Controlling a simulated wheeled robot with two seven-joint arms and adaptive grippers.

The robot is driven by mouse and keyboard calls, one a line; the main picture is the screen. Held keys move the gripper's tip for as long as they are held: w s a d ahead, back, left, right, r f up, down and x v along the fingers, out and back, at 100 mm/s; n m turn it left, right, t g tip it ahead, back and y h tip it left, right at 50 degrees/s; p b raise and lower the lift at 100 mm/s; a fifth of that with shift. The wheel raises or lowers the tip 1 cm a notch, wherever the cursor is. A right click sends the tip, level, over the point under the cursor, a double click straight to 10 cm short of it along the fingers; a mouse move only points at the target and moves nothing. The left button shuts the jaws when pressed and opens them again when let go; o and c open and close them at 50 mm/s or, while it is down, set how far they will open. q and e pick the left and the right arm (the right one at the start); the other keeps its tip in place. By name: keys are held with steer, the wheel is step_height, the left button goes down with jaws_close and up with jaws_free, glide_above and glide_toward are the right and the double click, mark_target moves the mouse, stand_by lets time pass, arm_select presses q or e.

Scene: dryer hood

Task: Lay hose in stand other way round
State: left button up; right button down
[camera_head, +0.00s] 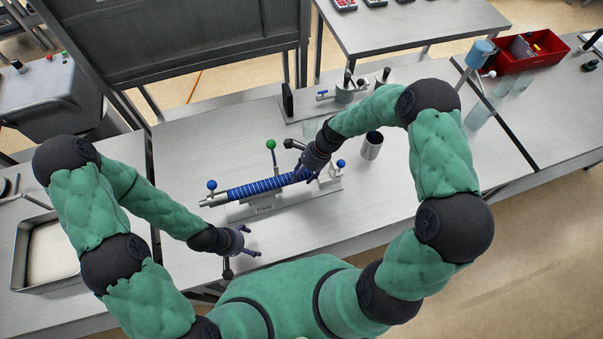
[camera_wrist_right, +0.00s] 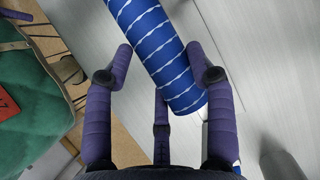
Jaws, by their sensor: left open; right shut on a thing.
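The blue hose (camera_head: 262,186) with pale bands lies along the grey stand (camera_head: 262,209) on the table, tilted slightly up to the right. A metal end (camera_head: 213,201) sticks out at its left. My right gripper (camera_head: 303,174) is shut on the hose near its right end. In the right wrist view the blue hose (camera_wrist_right: 158,58) passes between the fingers of my right gripper (camera_wrist_right: 163,75). My left gripper (camera_head: 254,243) is open and empty, in front of the stand at its left. The hose's right end is partly hidden by my right gripper in the head view.
A green-knobbed lever (camera_head: 271,146) stands behind the hose, and blue knobs (camera_head: 341,163) stand at the stand's ends. A metal cup (camera_head: 371,146) is to the right. A second fixture (camera_head: 345,95) is behind.

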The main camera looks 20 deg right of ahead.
arm_select(q)
steer(key=shift+f+b, duration=0.3)
arm_select(e)
steer(key=shift+f, duration=0.4)
steer(key=c, duration=0.8)
jaws_free()
steer(key=shift+c, duration=0.2)
steer(key=shift+o, duration=0.8)
steer(key=o, duration=0.6)
steer(key=v, duration=1.2)
